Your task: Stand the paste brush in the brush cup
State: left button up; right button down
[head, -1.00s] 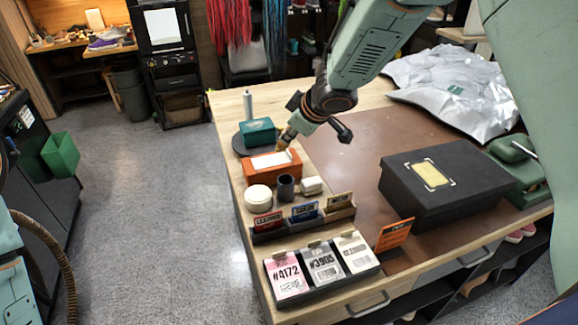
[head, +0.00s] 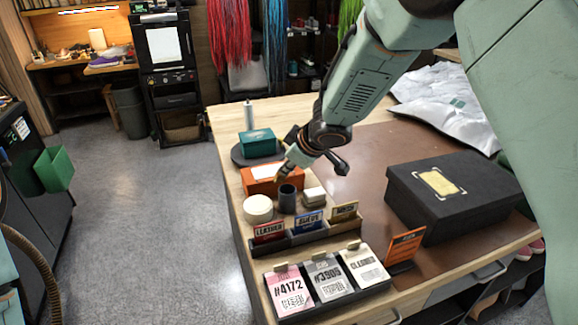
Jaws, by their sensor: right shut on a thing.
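The brush cup (head: 287,198) is a small dark grey cup, upright on the left part of the wooden table, between a round white tub and a small pale block. My right gripper (head: 285,168) is just above and behind the cup, pointing down. It is shut on a small tan piece (head: 281,174), which looks like the paste brush. Most of the brush is hidden by the gripper or too small to make out. I cannot tell whether its lower end is over the cup's mouth. My left gripper is out of view.
An orange box (head: 258,181) stands behind the cup, and a white tub (head: 258,209) on its left. A pale block (head: 314,197) is on its right. Label cards in a dark holder (head: 290,240) stand in front. A black shoebox (head: 455,200) is at right.

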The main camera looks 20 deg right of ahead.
jog(key=shift+s+d+f, duration=0.15)
jog(key=shift+s+d, duration=0.1)
jog(key=shift+s, duration=0.1)
jog(key=shift+d+f+b, duration=0.1)
jog(key=shift+f+b, duration=0.05)
jog(key=shift+b, duration=0.2)
jog(key=shift+w+f, duration=0.3)
jog(key=shift+a, duration=0.25)
jog(key=c, duration=1.6)
grip_release()
jog(key=o, duration=0.3)
jog(key=shift+s+d+r, duration=0.1)
jog(key=shift+s+r, duration=0.05)
jog(key=shift+s, duration=0.05)
jog(key=shift+o, duration=0.5)
jog(key=shift+d, duration=0.1)
jog(key=shift+w, duration=0.2)
